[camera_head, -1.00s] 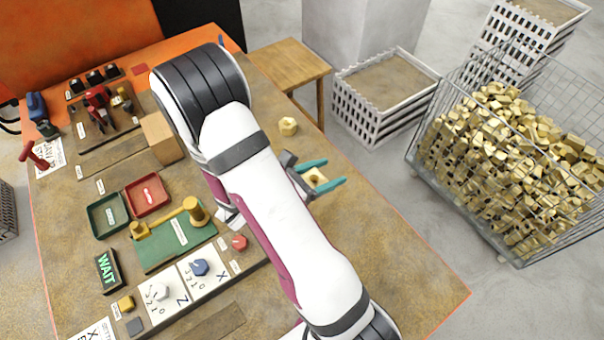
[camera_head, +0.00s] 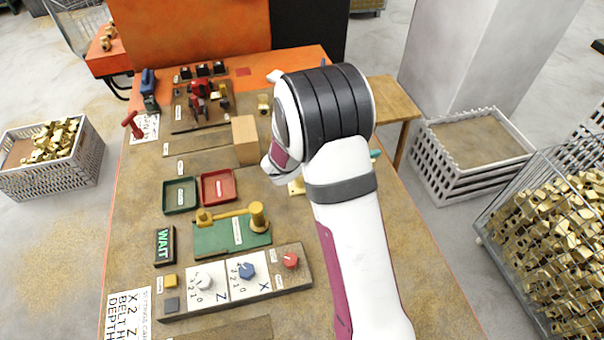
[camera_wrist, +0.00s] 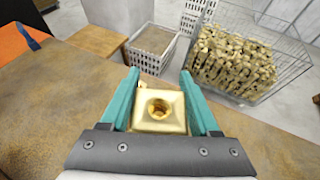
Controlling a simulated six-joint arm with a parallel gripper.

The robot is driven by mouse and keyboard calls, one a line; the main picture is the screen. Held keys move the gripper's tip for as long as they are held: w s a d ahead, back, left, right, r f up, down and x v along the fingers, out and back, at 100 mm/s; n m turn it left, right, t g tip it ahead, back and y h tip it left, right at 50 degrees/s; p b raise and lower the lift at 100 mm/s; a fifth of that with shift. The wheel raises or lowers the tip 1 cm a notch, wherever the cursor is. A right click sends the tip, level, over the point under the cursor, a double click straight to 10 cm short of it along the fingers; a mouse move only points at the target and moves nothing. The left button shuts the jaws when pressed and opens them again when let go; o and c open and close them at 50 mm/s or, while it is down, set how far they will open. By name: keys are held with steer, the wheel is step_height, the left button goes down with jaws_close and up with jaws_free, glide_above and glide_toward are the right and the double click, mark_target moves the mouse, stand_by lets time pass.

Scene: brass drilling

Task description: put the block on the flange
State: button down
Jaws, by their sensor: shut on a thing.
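My gripper (camera_wrist: 160,76) is shut on a brass block (camera_wrist: 176,124) in the wrist view. The block has a square top with a round hole in its middle and sits between the two teal fingers. In the head view my white arm hides most of the gripper, and only a bit of teal shows to the right of the arm. Another brass piece (camera_head: 296,187) shows at the arm's left edge; I cannot tell what it is. I cannot tell which thing is the flange. A brass cylinder with a rod (camera_head: 257,214) lies on a green plate (camera_head: 215,240).
A wooden block (camera_head: 245,140), a green tray (camera_head: 180,196) and a red tray (camera_head: 218,187) stand left of the arm. A knob panel (camera_head: 290,285) is nearer. A wire basket of brass pieces (camera_head: 545,240) and a white crate (camera_head: 470,160) stand off the table's right.

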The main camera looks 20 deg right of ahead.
steer(key=shift+w+a+f, duration=1.3)
steer(key=shift+a+f, duration=0.25)
steer(key=shift+f, duration=0.25)
steer(key=shift+w+a+f, duration=1.25)
steer(key=shift+a+f, duration=0.25)
steer(key=shift+f, duration=0.25)
steer(key=shift+w+a+f, duration=1.3)
steer(key=shift+a+f, duration=0.25)
steer(key=shift+f, duration=0.25)
steer(key=shift+c, duration=0.6)
jaws_free()
steer(key=shift+f, duration=0.15)
